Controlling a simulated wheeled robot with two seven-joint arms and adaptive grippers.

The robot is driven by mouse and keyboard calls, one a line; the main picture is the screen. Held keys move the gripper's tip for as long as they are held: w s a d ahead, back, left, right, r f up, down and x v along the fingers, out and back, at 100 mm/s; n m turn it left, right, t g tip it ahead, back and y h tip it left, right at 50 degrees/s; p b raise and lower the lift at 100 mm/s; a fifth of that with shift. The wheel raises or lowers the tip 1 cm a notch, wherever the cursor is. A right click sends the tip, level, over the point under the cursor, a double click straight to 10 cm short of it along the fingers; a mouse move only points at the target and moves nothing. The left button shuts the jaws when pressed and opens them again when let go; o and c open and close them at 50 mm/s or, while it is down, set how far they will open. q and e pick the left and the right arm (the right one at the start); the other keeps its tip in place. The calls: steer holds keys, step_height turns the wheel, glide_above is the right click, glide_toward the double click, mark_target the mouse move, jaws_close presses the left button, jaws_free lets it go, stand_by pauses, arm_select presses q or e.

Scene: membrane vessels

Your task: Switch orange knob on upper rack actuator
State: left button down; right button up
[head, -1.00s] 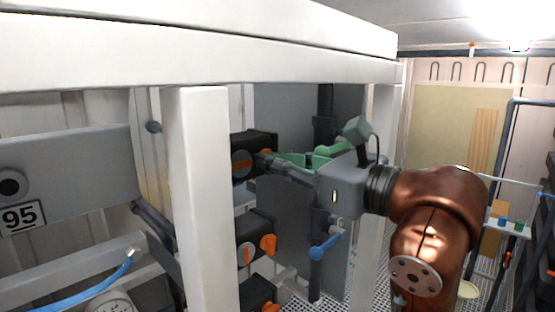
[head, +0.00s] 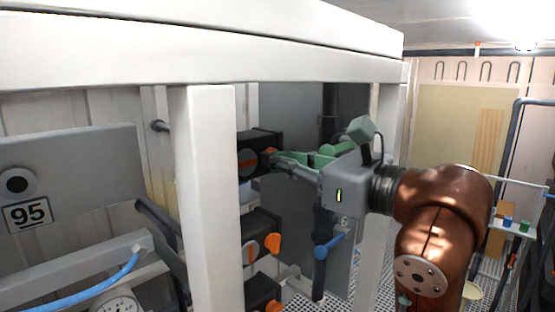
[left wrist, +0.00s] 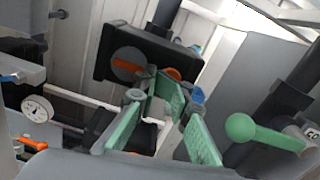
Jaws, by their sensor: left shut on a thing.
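The upper rack actuator (head: 256,142) is a black box with a round grey face and an orange bar, behind the white post. Its orange knob (head: 272,151) is on the right side, partly hidden by my fingertips. My left gripper (head: 277,160), with green finger pads, reaches it from the right and is shut on the knob. In the left wrist view the actuator (left wrist: 138,52) is ahead, and the orange knob (left wrist: 172,73) shows at the fingertips. My right gripper is not in view.
A middle actuator (head: 262,226) with its own orange knob (head: 274,244) sits below, and another box (head: 262,290) under it. A white post (head: 212,200) and beam (head: 200,62) stand close by. A blue-handled valve (head: 322,250) hangs below my gripper.

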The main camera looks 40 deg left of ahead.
arm_select(q)
steer(key=shift+w+d+r, duration=0.15)
steer(key=shift+w+r, duration=0.05)
steer(key=shift+w, duration=0.2)
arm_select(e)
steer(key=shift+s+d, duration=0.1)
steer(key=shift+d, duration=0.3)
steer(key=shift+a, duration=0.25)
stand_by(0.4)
arm_select(q)
steer(key=c, duration=2.5)
jaws_free()
steer(key=o, duration=0.3)
steer(key=shift+w+f, duration=0.15)
steer(key=shift+w, duration=0.25)
steer(key=o, duration=0.5)
steer(key=shift+f, duration=0.1)
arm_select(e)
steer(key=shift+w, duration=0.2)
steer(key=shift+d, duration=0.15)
arm_select(q)
steer(key=shift+s+d+p, duration=0.2)
steer(key=shift+d+p, duration=0.2)
steer(key=shift+d, duration=1.8)
steer(key=shift+s+d+p, duration=0.2)
steer(key=shift+d+p, duration=0.15)
steer(key=shift+d, duration=1.8)
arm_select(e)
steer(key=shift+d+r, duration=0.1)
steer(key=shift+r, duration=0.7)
